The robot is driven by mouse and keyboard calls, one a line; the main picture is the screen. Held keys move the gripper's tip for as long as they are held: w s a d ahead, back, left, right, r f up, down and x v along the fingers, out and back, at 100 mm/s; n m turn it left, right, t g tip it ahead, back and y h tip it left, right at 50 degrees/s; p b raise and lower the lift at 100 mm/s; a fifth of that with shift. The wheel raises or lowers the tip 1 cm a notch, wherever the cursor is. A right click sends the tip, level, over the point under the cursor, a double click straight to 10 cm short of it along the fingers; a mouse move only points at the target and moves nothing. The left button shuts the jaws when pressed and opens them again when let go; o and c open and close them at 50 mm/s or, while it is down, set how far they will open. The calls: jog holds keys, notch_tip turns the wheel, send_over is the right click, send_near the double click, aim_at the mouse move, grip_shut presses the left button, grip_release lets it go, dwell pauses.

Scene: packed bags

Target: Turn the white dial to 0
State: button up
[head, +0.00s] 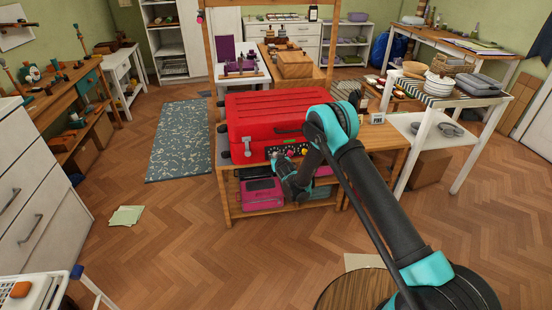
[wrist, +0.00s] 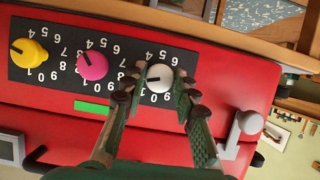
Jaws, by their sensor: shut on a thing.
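The white dial (wrist: 159,77) is the rightmost of three dials on a black number panel (wrist: 62,38) in the wrist view. Its dark pointer mark points left in the picture. My gripper (wrist: 162,72) is shut on the white dial, with one finger on either side of it. The fingers cover some of the numbers around it; 4, 5, 6 above and 0, 1 below still show. In the head view my gripper (head: 282,166) reaches the front of the red case (head: 262,108) that carries the panel. The white dial is not clearly visible there.
A pink dial (wrist: 92,66) and a yellow dial (wrist: 30,52) sit left of the white one. A grey latch (wrist: 243,130) stands out at the right. The case rests on a wooden table (head: 236,206), with a magenta case (head: 261,190) on its lower shelf.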

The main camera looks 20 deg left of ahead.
grip_shut()
jog(key=shift+s+a+f+n+t+h, duration=0.1)
jog(key=shift+n+t+h, duration=0.65)
jog(key=shift+n, duration=0.95)
jog(key=shift+s+a+f+n+t+h, duration=0.1)
jog(key=shift+n+t+h, duration=0.65)
jog(key=shift+n, duration=0.95)
jog(key=shift+a+n+t+h, duration=0.1)
jog(key=shift+n+t+h, duration=0.65)
jog(key=shift+n, duration=0.95)
jog(key=shift+t, duration=0.25)
jog(key=o, duration=1)
grip_release()
jog(key=shift+c, duration=0.2)
